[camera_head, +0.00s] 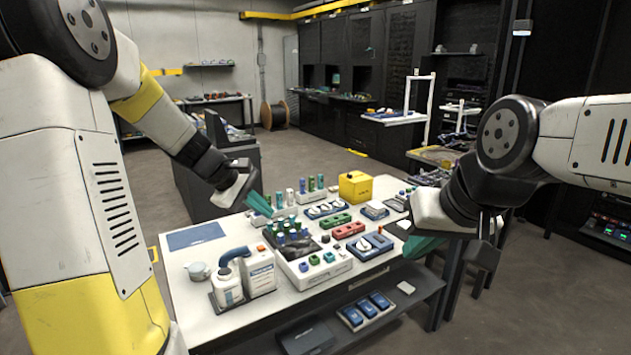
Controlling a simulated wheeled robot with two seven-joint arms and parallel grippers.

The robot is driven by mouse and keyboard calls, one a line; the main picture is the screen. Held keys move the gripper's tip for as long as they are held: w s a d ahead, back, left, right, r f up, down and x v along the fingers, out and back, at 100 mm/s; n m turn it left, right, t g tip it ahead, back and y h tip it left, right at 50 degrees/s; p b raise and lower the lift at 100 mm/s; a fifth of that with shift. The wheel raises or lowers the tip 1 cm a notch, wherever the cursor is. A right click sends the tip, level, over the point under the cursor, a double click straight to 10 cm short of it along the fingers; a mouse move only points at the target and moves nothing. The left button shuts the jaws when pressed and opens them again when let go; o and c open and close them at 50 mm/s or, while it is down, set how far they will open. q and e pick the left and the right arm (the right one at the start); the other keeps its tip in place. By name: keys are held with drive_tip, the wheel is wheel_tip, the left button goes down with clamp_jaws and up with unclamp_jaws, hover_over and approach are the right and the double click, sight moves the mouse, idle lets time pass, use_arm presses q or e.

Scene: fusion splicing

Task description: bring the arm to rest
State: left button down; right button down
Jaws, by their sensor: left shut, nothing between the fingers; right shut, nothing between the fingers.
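My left arm comes in from the left, and my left gripper (259,205) is over the back left part of the white worktable (190,325). Its green fingers are shut and hold nothing. My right arm comes in from the right, and my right gripper (422,246) is by the table's right edge. Its green fingers are shut and empty. Both grippers look apart from the things on the table, though the left one overlaps the area near some small upright bottles in the picture.
A yellow box (355,187), a red block (348,230) and a green block (336,220) sit further right. A lower shelf (400,315) holds blue items. Open floor lies behind.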

use_arm(q)
drive_tip(key=s+r+m+y, duration=0.2)
drive_tip(key=s+m, duration=0.4)
drive_tip(key=s, duration=0.6)
drive_tip(key=s+r+m+t+y, duration=0.1)
drive_tip(key=s+r+m, duration=0.4)
drive_tip(key=s, duration=0.7)
drive_tip(key=shift+d+m+y, duration=0.35)
drive_tip(key=shift+m+y, duration=0.05)
drive_tip(key=shift+m, duration=0.1)
idle(0.4)
